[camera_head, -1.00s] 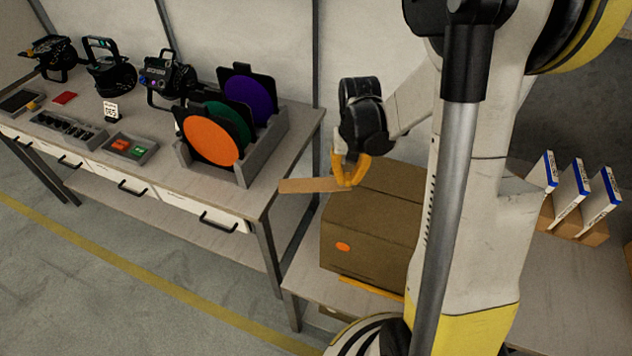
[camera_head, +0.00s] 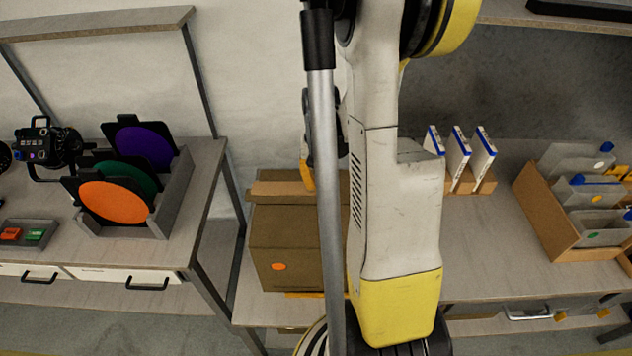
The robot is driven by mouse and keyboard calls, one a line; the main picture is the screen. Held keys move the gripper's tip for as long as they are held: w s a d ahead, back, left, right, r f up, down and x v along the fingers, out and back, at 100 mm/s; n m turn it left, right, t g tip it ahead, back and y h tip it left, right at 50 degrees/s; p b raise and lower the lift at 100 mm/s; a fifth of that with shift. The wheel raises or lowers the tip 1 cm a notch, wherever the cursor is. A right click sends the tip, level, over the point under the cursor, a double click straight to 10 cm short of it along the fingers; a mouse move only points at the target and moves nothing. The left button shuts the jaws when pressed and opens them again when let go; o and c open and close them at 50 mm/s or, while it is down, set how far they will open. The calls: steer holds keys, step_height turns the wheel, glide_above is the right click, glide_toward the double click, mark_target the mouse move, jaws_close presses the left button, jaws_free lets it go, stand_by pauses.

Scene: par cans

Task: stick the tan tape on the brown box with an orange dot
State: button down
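The brown box (camera_head: 270,230) stands on a low table behind my arm, with an orange dot (camera_head: 279,266) on its front face. The tan tape (camera_head: 277,188) is a flat strip that appears over the box's top, toward its left back. Whether it touches the box I cannot tell. My gripper (camera_head: 307,178) has yellow fingers at the right end of the tape and appears shut on it. My own arm hides much of the gripper and the box's right side.
On the left table, a grey rack (camera_head: 178,195) holds orange, green and purple discs, beside a small tray (camera_head: 27,233). To the right are white-and-blue boxes (camera_head: 458,155) in a holder and a cardboard bin (camera_head: 540,215) of grey pouches. Bare tabletop (camera_head: 495,235) lies between.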

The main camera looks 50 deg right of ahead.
mark_target(317, 200)
steer(key=shift+f+b, duration=2.1)
steer(key=shift+f, duration=0.85)
steer(key=shift+f+b, duration=0.55)
steer(key=shift+b, duration=0.15)
steer(key=c, duration=1.4)
jaws_free()
steer(key=shift+o, duration=0.2)
step_height(317, 200, up, 12)
steer(key=shift+s+d, duration=0.1)
